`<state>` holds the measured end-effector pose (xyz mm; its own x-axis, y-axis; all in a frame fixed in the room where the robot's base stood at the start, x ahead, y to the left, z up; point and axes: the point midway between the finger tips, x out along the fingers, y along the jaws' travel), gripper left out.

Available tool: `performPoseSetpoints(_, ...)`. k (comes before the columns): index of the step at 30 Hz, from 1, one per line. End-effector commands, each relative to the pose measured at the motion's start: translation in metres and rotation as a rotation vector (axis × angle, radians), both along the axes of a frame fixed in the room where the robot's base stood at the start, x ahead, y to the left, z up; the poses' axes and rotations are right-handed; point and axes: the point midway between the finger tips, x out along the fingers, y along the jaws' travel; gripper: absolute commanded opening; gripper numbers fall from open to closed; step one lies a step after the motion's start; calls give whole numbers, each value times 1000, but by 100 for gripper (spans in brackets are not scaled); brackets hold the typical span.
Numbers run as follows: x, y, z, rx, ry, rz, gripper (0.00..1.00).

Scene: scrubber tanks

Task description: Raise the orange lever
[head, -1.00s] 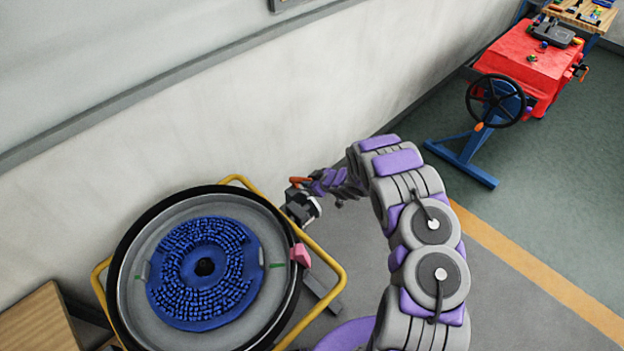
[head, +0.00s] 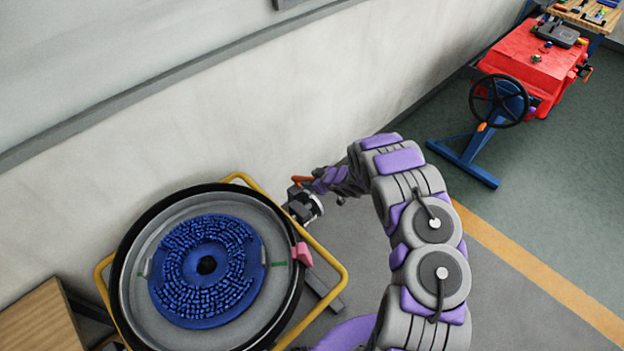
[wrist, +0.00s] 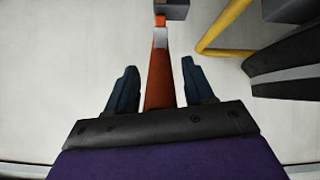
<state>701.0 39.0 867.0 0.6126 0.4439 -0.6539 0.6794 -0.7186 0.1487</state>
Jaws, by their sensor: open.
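The orange lever (wrist: 160,75) runs between the two dark fingers of my gripper (wrist: 158,85) in the wrist view. The fingers stand apart on either side of it, with a gap showing on both sides. The lever's upper end meets a grey block at the top of that view. In the head view a short part of the orange lever (head: 300,179) shows beside the round tank (head: 130,290), near a grey and black fitting (head: 303,205). My gripper's fingers are hard to make out there, at the end of my purple and grey arm.
A yellow tube frame (head: 335,265) surrounds the tank, close to the lever; it also shows in the wrist view (wrist: 222,28). A pale wall (head: 300,115) stands behind. A red machine (head: 530,55) with a black handwheel is at the upper right.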

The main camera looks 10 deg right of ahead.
Motion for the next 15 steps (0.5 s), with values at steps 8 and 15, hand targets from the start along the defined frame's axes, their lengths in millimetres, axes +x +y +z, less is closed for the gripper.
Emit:
performPoseSetpoints(8,-9,-8,11,-3,1,-1,53)
performPoseSetpoints(15,-32,-26,37,-3,-1,-2,53)
